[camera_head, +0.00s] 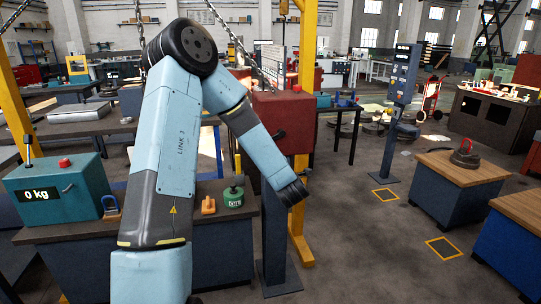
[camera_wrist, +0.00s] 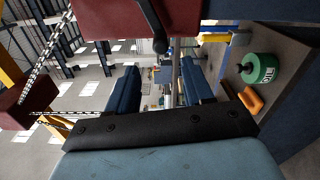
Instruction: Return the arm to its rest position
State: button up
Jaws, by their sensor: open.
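My light-blue arm fills the left and middle of the head view. It is bent at a high elbow, and its forearm slopes down to the right. My gripper's fingers cannot be made out there. In the wrist view my gripper (camera_wrist: 160,88) shows two dark blue fingers spread apart with nothing between them. The red box (camera_wrist: 125,18), with a black lever, is close beside the fingers at the top of that view, which is turned sideways.
A yellow gantry post (camera_head: 307,60) and hanging chains are near my arm. A blue control pillar (camera_head: 397,110) stands right; open floor lies between.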

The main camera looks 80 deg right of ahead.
jog(key=shift+v, duration=0.85)
